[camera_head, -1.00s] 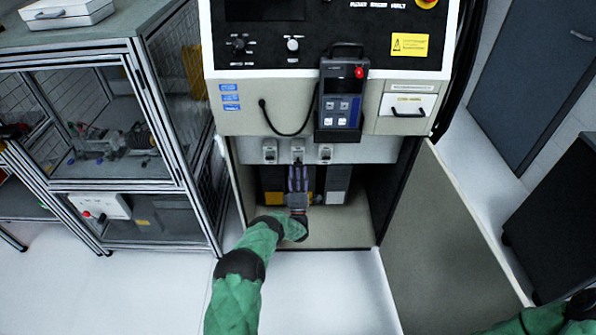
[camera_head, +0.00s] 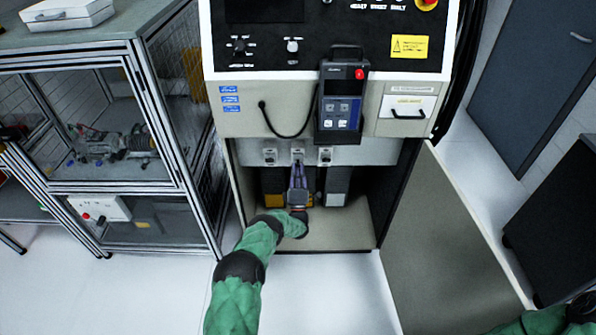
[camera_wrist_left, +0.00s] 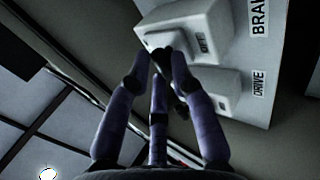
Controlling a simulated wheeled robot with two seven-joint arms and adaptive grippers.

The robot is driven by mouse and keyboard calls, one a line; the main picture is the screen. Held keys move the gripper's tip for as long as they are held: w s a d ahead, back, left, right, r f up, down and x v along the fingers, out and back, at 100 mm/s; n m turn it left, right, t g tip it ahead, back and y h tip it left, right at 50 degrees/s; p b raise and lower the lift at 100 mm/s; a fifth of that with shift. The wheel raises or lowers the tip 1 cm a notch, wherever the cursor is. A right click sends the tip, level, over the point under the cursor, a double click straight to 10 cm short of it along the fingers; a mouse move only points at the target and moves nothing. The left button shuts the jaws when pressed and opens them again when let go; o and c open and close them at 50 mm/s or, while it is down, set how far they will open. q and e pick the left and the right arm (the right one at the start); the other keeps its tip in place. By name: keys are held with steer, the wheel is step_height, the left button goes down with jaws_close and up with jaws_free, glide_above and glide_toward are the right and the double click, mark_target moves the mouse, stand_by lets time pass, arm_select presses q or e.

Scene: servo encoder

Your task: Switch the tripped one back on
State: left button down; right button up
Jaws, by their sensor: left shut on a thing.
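Three small light-grey breakers sit in a row under the cabinet's control panel: a left one (camera_head: 270,156), a middle one (camera_head: 298,154) and a right one (camera_head: 325,156). My left gripper (camera_head: 298,168) reaches up to the middle one. In the left wrist view, the purple fingers of this gripper (camera_wrist_left: 160,58) come together at the lever of a breaker (camera_wrist_left: 190,30) marked OFF, beside the BRAKE label (camera_wrist_left: 260,17). The fingertips hide most of the lever. A second breaker (camera_wrist_left: 220,92) stands by the DRIVE label (camera_wrist_left: 258,84). My right gripper is out of view.
The cabinet door (camera_head: 440,235) stands open on the right. A handheld pendant (camera_head: 341,100) hangs above the breakers, its cable to the left. Dark units (camera_head: 336,187) stand inside the cabinet. A framed glass enclosure (camera_head: 120,140) is on the left.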

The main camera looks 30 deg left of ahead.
arm_select(q)
steer(key=r+g+h+p, duration=0.2)
steer(key=p, duration=0.3)
steer(key=r+g+h+p, duration=0.1)
steer(key=g+p, duration=0.2)
steer(key=p, duration=0.2)
steer(key=shift+s+d+r+h, duration=0.1)
steer(key=shift+s+r+h, duration=0.1)
steer(key=shift+r+h, duration=0.2)
steer(key=shift+w+r+g+h+p, duration=0.1)
steer(key=shift+r+g+h+p, duration=0.25)
steer(key=shift+g+p, duration=0.45)
steer(key=shift+w+r+g+h+p, duration=0.1)
steer(key=shift+g+h+p, duration=0.35)
steer(key=shift+g+p, duration=0.35)
steer(key=c, duration=1.1)
jaws_free()
steer(key=v, duration=1.1)
steer(key=shift+s+d+r, duration=0.15)
steer(key=shift+s+r, duration=0.1)
steer(key=shift+s, duration=0.05)
